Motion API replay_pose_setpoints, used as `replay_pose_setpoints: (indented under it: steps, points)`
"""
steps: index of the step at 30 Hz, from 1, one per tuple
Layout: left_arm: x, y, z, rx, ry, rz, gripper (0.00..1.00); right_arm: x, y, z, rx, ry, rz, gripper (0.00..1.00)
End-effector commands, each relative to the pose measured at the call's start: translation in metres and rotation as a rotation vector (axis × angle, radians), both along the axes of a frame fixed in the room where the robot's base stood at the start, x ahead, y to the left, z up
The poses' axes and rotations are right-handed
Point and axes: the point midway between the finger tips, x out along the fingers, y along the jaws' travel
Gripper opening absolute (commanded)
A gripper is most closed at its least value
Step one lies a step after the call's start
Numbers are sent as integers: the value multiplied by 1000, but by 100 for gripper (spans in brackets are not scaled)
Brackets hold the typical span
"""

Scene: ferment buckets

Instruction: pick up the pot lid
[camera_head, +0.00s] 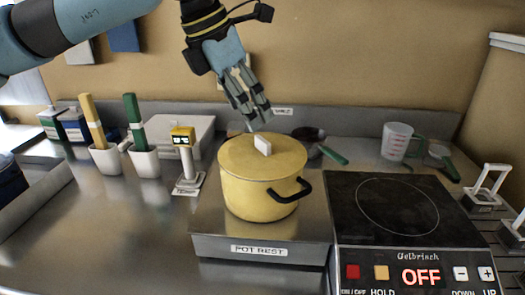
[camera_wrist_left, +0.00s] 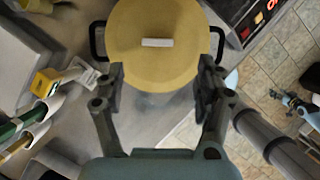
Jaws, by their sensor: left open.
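The pot lid (camera_head: 242,158) is a yellow disc with an upright white tab handle (camera_head: 262,145). It lies on top of the yellow pot (camera_head: 262,197), which stands on the steel pot rest (camera_head: 262,250). A black side handle of the pot faces the front right. My left gripper (camera_head: 255,112) points down above the lid's far side, apart from the handle. In the left wrist view the lid (camera_wrist_left: 158,65) and its white handle lie ahead of the two spread fingers, with nothing between the fingertips. My right gripper is not seen in the head view.
A black cooktop (camera_head: 395,207) reading OFF is right of the pot. A yellow-topped gauge (camera_head: 185,160) and two white holders with yellow and green handles (camera_head: 138,125) stand left. A measuring cup (camera_head: 396,140) is behind the cooktop. The counter at front left is clear.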

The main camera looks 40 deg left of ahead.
Motion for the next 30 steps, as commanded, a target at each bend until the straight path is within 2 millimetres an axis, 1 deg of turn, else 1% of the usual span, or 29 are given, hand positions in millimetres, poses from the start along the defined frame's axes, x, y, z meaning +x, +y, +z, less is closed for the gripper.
replay_pose_setpoints:
  steps: [3,6,11,14,19,21,24,30]
  points:
    - [6,-2,-13,-7,0,1,71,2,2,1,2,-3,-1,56]
    - [9,-3,-21,-6,-1,0,71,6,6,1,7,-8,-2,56]
    - [11,-3,-28,-4,1,-1,71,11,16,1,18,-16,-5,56]
    - [15,-3,-33,-6,0,0,71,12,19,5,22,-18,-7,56]
    - [26,-3,-52,-8,3,1,71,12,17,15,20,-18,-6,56]
    - [30,-4,-61,-8,2,0,71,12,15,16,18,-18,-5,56]
    - [34,-4,-70,-6,1,-1,71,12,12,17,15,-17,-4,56]
    - [35,-3,-74,-1,0,-2,71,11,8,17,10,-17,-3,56]
